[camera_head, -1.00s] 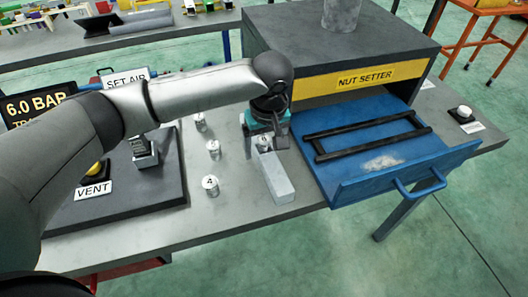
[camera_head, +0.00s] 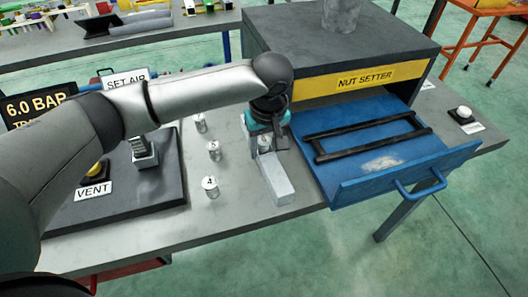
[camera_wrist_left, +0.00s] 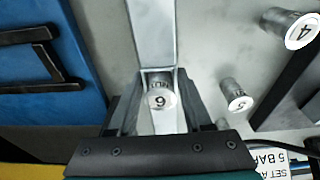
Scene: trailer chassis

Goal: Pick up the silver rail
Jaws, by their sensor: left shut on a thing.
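The silver rail (camera_head: 273,178) is a long pale metal bar lying on the grey bench, left of the open blue drawer. My left gripper (camera_head: 262,150) is down at its far end, with one finger on each side, shut on it. In the left wrist view the rail (camera_wrist_left: 153,35) runs up between the dark fingers (camera_wrist_left: 155,112). A small silver cylinder marked with a 6 or 9 (camera_wrist_left: 159,97) shows between the fingers, at the rail; whether the fingers touch it is unclear. My right gripper is not in view.
Numbered silver cylinders, including the one marked 4 (camera_head: 210,187), stand left of the rail. The blue drawer (camera_head: 350,190) under the nut setter box (camera_head: 340,50) holds a black frame (camera_head: 365,135). A dark panel (camera_head: 130,195) lies to the left.

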